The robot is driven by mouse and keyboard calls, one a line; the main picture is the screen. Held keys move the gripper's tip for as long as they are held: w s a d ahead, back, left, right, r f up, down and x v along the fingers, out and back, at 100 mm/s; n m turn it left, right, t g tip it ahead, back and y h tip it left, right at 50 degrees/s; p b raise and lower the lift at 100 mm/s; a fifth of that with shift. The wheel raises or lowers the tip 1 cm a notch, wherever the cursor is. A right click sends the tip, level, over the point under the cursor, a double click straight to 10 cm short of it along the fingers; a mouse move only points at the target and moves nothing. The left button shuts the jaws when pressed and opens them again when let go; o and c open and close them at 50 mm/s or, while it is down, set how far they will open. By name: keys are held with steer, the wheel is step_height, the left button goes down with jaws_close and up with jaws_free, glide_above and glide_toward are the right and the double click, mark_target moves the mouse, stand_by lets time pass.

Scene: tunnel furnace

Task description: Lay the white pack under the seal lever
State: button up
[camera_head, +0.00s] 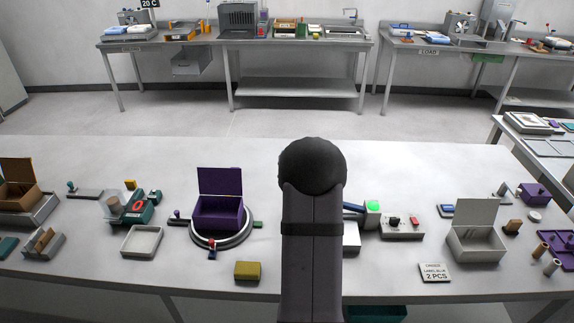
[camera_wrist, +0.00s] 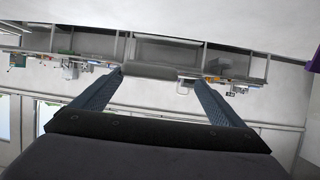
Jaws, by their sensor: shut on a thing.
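In the wrist view, my gripper (camera_wrist: 160,76) is shut on a flat, rounded thing held across the fingertips. It looks grey in shade, and I take it to be the white pack (camera_wrist: 151,71). In the head view my own arm hides the gripper and the pack. The blue seal lever (camera_head: 353,208) shows just right of my arm, beside a grey post with a lit green lamp (camera_head: 373,206). A white block or base (camera_head: 351,237) stands below the lever. My arm hides the left part of both, so I cannot see the space under the lever fully.
A grey switch box (camera_head: 402,228) stands right of the lever. An open white box (camera_head: 475,238) and an order card (camera_head: 434,272) are further right. A purple box (camera_head: 219,207) on a round stand and a yellow block (camera_head: 247,270) are left of my arm.

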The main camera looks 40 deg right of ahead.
steer(key=s+d+m+g+h+b, duration=0.25)
steer(key=s+d+m+g, duration=0.25)
steer(key=s+m+g, duration=0.45)
steer(key=s+a+f+m+g+y, duration=0.1)
steer(key=s+a+f+m+g, duration=0.1)
steer(key=a+f+g, duration=0.1)
steer(key=s+a+f+m+g+y+b, duration=0.1)
steer(key=s+a+f+m+g, duration=0.2)
steer(key=a, duration=0.1)
steer(key=s+a+f+m+g+y, duration=0.1)
steer(key=s+a+f+m+g, duration=0.2)
steer(key=shift+s+a+f+b, duration=0.15)
steer(key=shift+f+b, duration=0.05)
steer(key=shift+b, duration=0.2)
steer(key=shift+f, duration=0.15)
